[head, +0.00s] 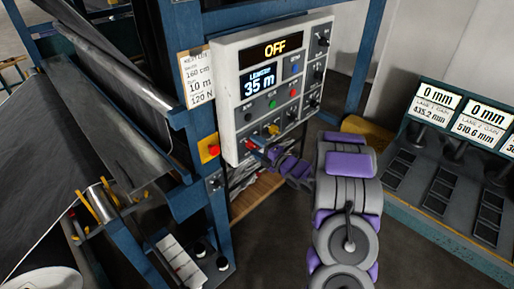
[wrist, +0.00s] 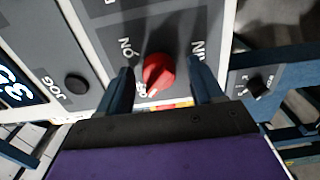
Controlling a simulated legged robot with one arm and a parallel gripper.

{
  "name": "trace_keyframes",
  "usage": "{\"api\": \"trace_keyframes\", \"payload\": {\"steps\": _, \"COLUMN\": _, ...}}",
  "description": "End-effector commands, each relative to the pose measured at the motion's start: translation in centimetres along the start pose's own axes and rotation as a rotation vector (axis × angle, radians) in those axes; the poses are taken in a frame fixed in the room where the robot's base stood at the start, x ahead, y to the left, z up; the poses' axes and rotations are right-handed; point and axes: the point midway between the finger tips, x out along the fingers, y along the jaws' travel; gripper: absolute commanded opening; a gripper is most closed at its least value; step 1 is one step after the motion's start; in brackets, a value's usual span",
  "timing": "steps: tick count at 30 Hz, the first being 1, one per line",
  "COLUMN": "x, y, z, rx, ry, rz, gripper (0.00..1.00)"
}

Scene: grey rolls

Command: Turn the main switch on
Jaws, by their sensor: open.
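The white mark points toward the lower lettering, which is partly hidden. My gripper (wrist: 160,68) is open, with one blue finger on each side of the red knob; I cannot tell whether they touch it. In the head view my gripper (head: 260,151) is at the panel's lower edge and partly covers the red knob there.
A red emergency button (head: 213,149) on a yellow box is to the left. A blue frame post (head: 205,190) stands below. A bench with gauges (head: 440,150) is at right.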

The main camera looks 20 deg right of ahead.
Motion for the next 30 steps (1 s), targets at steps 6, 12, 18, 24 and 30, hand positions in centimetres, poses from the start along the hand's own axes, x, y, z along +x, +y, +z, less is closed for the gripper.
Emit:
{"api": "trace_keyframes", "payload": {"steps": 6, "x": 0.03, "y": 0.02, "z": -0.11, "rx": -0.001, "ry": 0.0, "rz": -0.001, "gripper": 0.54}}
{"api": "trace_keyframes", "payload": {"steps": 12, "x": 0.02, "y": 0.0, "z": -0.1, "rx": -0.001, "ry": 0.0, "rz": -0.001, "gripper": 0.34}}
{"api": "trace_keyframes", "payload": {"steps": 18, "x": 0.01, "y": -0.1, "z": -0.06, "rx": 0.0, "ry": 0.0, "rz": -0.003, "gripper": 0.15}}
{"api": "trace_keyframes", "payload": {"steps": 24, "x": -0.01, "y": -0.21, "z": -0.03, "rx": 0.008, "ry": 0.0, "rz": -0.004, "gripper": 0.11}}
{"api": "trace_keyframes", "payload": {"steps": 30, "x": -0.04, "y": -0.27, "z": 0.02, "rx": 0.061, "ry": -0.001, "rz": -0.006, "gripper": 0.11}}
